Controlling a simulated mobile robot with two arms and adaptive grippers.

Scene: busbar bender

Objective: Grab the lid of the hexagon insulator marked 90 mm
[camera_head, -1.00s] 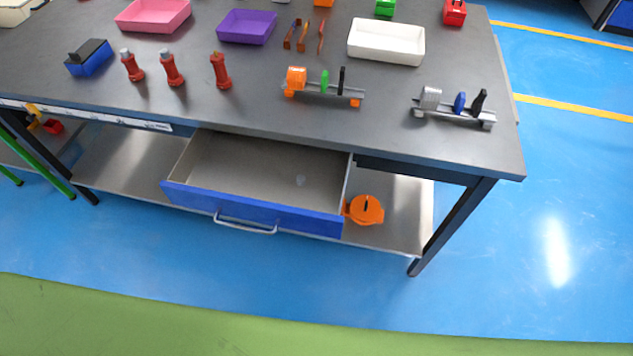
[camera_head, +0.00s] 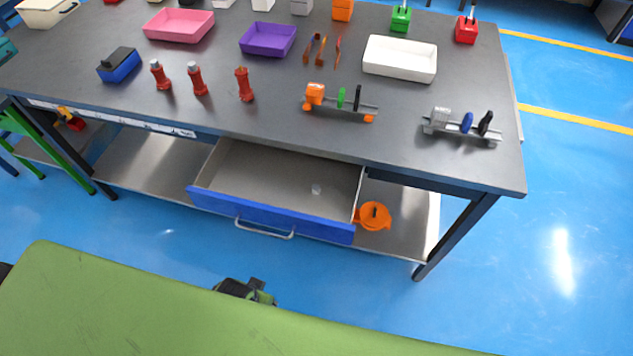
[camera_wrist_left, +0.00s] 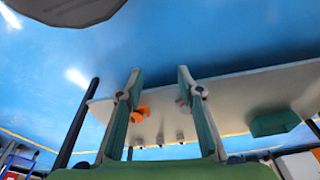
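Three red insulators stand upright near the front of the grey table: a left one (camera_head: 160,75), a middle one (camera_head: 197,79) and a right one (camera_head: 244,84). The two left ones have grey tops; size markings and hexagon shapes are too small to tell. A small pale piece (camera_head: 316,189) lies inside the open drawer; I cannot tell whether it is a lid. My left gripper (camera_wrist_left: 160,78) is open and empty in the left wrist view, apart from all these things. A dark gripper-like part shows low in the head view. My right gripper is not identifiable.
The blue-fronted drawer (camera_head: 270,216) is pulled out below the table. An orange round item (camera_head: 374,216) sits on the lower shelf. Pink (camera_head: 179,25), purple (camera_head: 268,39) and white (camera_head: 399,58) trays stand behind. Blue floor lies in front of the table.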

